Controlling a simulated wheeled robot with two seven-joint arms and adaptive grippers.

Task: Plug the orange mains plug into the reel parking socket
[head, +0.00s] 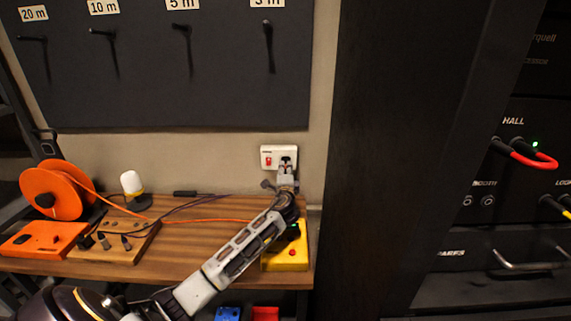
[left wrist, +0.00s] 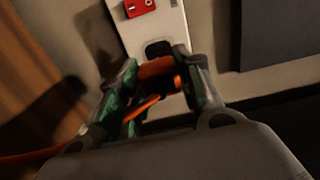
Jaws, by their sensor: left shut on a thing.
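My left gripper (head: 286,172) is up at the white wall socket plate (head: 268,155), which has a red switch. In the left wrist view the gripper (left wrist: 156,66) is shut on the orange mains plug (left wrist: 157,69), in front of a dark patch on the plate (left wrist: 172,25). I cannot tell whether the plug is seated or apart from it. An orange cable (head: 200,220) runs along the bench from the orange reel (head: 50,192) at the left. An orange box (head: 42,240) lies in front of the reel; I cannot make out a parking socket on it. My right gripper is out of view.
A wooden block with dark plugs (head: 120,243), a white-topped lamp (head: 132,186) and purple leads stand on the wooden bench (head: 190,262). A yellow box (head: 290,258) sits under my left arm. A dark cabinet side (head: 385,150) rises to the right; hooks hang above.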

